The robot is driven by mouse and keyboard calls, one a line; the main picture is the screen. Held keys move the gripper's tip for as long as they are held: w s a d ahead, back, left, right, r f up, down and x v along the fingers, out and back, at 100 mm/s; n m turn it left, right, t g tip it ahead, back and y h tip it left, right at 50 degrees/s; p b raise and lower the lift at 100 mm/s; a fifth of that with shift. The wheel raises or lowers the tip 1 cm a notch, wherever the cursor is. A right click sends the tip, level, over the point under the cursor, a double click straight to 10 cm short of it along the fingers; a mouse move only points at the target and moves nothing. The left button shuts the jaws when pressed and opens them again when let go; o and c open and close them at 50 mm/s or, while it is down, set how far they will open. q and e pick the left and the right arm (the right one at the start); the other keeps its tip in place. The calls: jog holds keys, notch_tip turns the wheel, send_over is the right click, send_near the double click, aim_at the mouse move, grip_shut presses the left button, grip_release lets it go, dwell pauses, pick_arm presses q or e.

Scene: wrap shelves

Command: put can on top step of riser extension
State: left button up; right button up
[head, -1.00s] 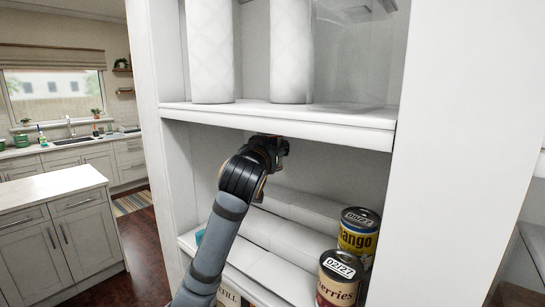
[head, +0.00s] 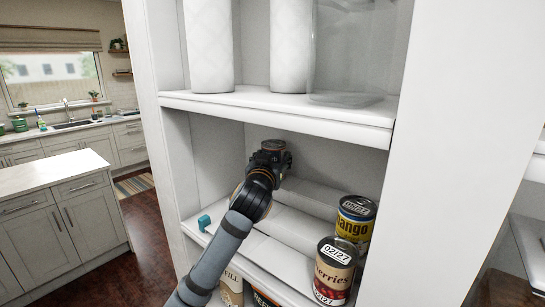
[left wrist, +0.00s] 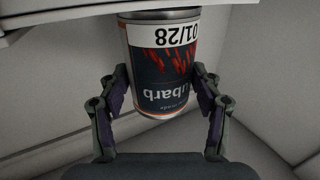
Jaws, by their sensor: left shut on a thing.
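My left gripper (head: 272,157) is inside the middle shelf bay, near its back wall. It is shut on a can whose brown-rimmed top (head: 273,144) shows in the head view. The left wrist view shows the dark can (left wrist: 164,66) with a white 01/28 label and red rhubarb picture, held between both fingers (left wrist: 162,88). The white stepped riser (head: 297,223) lies below and right of the gripper. The can appears above its back part; the gap is hard to judge. My right gripper is not in view.
A mango can (head: 355,220) and a cherries can (head: 334,270) stand at the riser's right end. A small teal object (head: 204,222) is at the left. The upper shelf board (head: 280,112) carries paper rolls (head: 290,45) and a glass container (head: 348,50).

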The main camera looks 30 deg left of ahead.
pick_arm(q)
jog(key=shift+f, duration=0.15)
jog(key=o, duration=1.4)
jog(key=shift+o, duration=0.2)
jog(key=shift+r, duration=0.3)
jog(key=b+v, duration=1.2)
jog(key=shift+b, duration=0.35)
jog(key=shift+f, duration=0.15)
